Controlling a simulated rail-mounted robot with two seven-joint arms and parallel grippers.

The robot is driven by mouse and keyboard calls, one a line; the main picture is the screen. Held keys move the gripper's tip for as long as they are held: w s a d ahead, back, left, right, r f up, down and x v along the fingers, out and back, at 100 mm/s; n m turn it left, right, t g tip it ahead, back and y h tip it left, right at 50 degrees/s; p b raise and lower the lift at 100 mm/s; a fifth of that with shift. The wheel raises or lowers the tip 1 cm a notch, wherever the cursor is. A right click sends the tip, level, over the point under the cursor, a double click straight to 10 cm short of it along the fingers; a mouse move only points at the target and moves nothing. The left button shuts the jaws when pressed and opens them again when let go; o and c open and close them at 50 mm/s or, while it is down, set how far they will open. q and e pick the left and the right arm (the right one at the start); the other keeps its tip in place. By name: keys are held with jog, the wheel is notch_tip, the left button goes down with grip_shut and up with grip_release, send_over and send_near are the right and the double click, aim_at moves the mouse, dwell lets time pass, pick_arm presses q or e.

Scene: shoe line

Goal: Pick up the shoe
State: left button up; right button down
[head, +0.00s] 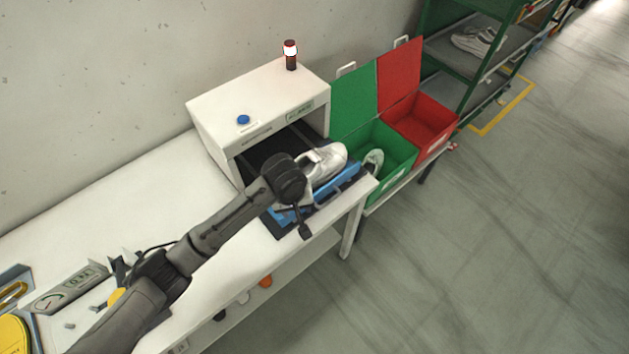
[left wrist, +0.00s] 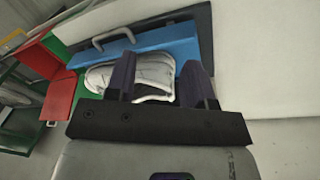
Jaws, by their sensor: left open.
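A white and grey shoe (head: 326,162) lies in a blue tray (head: 345,190) at the mouth of the white box machine. My left arm reaches over the table, and its dark gripper (head: 301,207) is over the near side of the tray, partly hidden by the wrist. In the left wrist view, the shoe (left wrist: 155,70) shows between and beyond the two spread fingers of my open left gripper (left wrist: 158,76). I cannot tell whether the fingers touch it. The blue tray (left wrist: 165,40) with its grey handle shows behind the shoe. My right gripper is not in view.
The box machine (head: 250,100) has a blue button and a red-white lamp. A green rack (head: 430,75) holds shoes.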

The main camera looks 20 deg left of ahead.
pick_arm(q)
jog(key=w+a+r+n+y+b, duration=0.2)
jog(key=w+a+r+n+b, duration=0.4)
jog(key=w, duration=0.3)
jog(key=shift+g, duration=0.3)
jog(key=f, duration=0.2)
jog(key=a+f, duration=0.1)
jog(key=f, duration=0.2)
jog(key=w+a+f, duration=0.1)
jog(key=f, duration=0.2)
jog(key=shift+a+f, duration=0.1)
jog(key=shift+f, duration=0.15)
jog(key=shift+w+a+f, duration=0.15)
jog(key=shift+f, duration=1.35)
jog(key=shift+w+a+f, duration=0.1)
jog(key=shift+f, duration=1.35)
jog(key=shift+c, duration=0.4)
grip_shut()
